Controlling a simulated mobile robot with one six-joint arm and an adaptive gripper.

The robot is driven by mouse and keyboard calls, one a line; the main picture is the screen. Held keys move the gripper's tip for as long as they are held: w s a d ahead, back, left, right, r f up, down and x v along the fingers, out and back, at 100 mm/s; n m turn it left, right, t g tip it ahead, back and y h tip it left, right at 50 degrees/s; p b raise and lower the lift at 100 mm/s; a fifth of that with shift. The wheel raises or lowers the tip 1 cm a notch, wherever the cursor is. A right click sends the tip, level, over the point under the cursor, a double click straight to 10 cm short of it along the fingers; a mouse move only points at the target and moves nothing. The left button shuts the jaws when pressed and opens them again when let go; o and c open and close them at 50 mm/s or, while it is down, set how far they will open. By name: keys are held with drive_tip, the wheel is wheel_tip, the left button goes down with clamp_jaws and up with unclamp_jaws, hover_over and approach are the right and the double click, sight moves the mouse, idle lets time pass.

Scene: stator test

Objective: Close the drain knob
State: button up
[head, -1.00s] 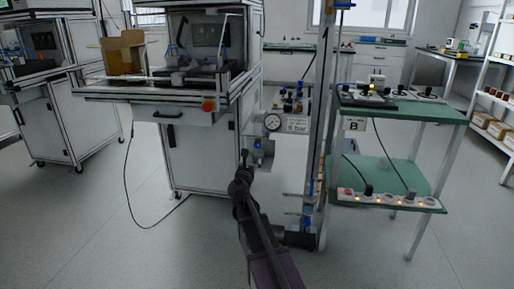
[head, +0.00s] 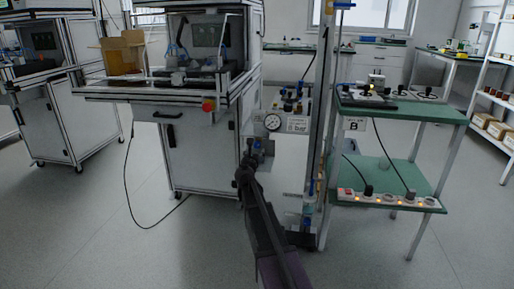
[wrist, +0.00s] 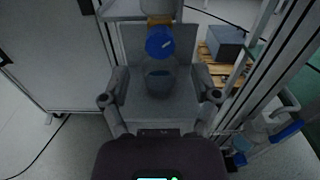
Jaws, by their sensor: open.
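The drain knob (wrist: 160,41) is a round blue knob with a short pale mark, at the upper middle of the wrist view, under a yellowish fitting. A dark grey cup-like part (wrist: 160,82) sits just below it. My gripper (wrist: 160,98) is open and empty, its fingers spread left and right. The knob lies beyond the fingertips in the picture, roughly centred between them; no contact shows. In the head view my gripper (head: 248,158) is at the valve panel under the gauge, and largely covers that area.
A round pressure gauge (head: 272,122) is above the gripper. A metal post (head: 323,120) and a green two-level cart (head: 400,185) stand to the right. A white machine cabinet (head: 195,155) is at left. A wooden pallet (wrist: 213,68) lies beyond the fingers.

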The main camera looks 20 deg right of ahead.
sight(257, 146)
drive_tip(key=shift+x, duration=2.5)
clamp_jaws()
